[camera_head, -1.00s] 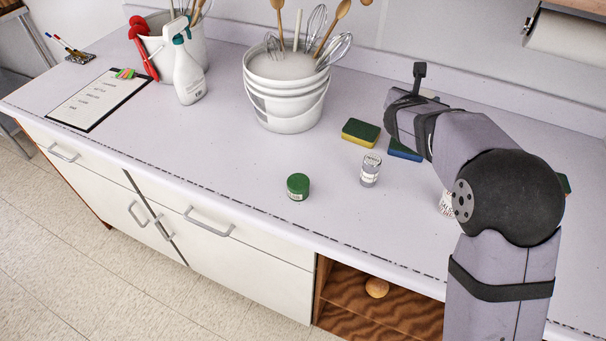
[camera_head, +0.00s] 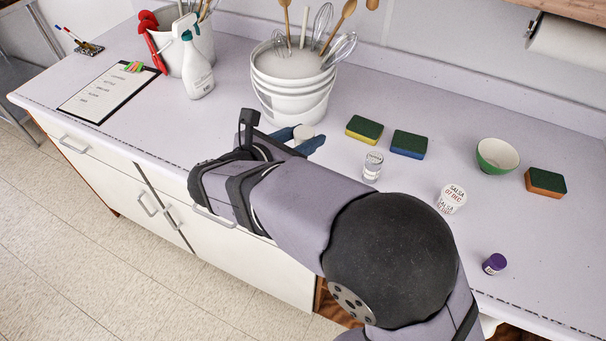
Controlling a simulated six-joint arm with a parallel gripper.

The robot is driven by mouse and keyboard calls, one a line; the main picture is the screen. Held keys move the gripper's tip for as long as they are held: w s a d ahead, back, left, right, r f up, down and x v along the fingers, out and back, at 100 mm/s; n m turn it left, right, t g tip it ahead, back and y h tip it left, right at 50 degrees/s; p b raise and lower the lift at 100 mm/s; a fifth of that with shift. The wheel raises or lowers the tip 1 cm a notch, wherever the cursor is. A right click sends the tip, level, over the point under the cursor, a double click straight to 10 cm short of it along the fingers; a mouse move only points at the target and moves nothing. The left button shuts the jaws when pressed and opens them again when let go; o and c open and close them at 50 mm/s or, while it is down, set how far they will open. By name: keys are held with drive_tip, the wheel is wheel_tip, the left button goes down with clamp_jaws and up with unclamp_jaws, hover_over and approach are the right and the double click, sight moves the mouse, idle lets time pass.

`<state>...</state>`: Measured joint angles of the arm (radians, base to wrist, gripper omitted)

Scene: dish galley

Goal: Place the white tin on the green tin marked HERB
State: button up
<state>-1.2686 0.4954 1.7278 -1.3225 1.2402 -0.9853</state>
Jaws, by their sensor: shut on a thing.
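My gripper (camera_head: 298,139) has blue fingers. It is shut on the white tin (camera_head: 304,131) and holds it in front of the white bucket. Only the tin's upper part shows between the fingertips. Whether it touches anything below cannot be told. The green tin is not visible now. Its earlier place on the counter lies behind my arm.
The white buckets with whisks (camera_head: 290,88) stand just behind my gripper. A small clear jar (camera_head: 373,166), a blue sponge (camera_head: 409,144), a yellow sponge (camera_head: 364,129), a salsa tub (camera_head: 452,199) and a purple-lidded jar (camera_head: 494,264) stand to the right.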

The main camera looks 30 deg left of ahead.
drive_tip(key=shift+s+f, duration=0.1)
drive_tip(key=shift+s, duration=0.05)
drive_tip(key=shift+f+p, duration=0.9)
drive_tip(key=shift+f, duration=4.05)
drive_tip(key=shift+f, duration=0.2)
drive_tip(key=o, duration=1.1)
drive_tip(key=shift+c, duration=0.2)
drive_tip(key=shift+r, duration=0.1)
drive_tip(key=shift+r, duration=0.15)
drive_tip(key=b+v, duration=0.2)
drive_tip(key=v, duration=1)
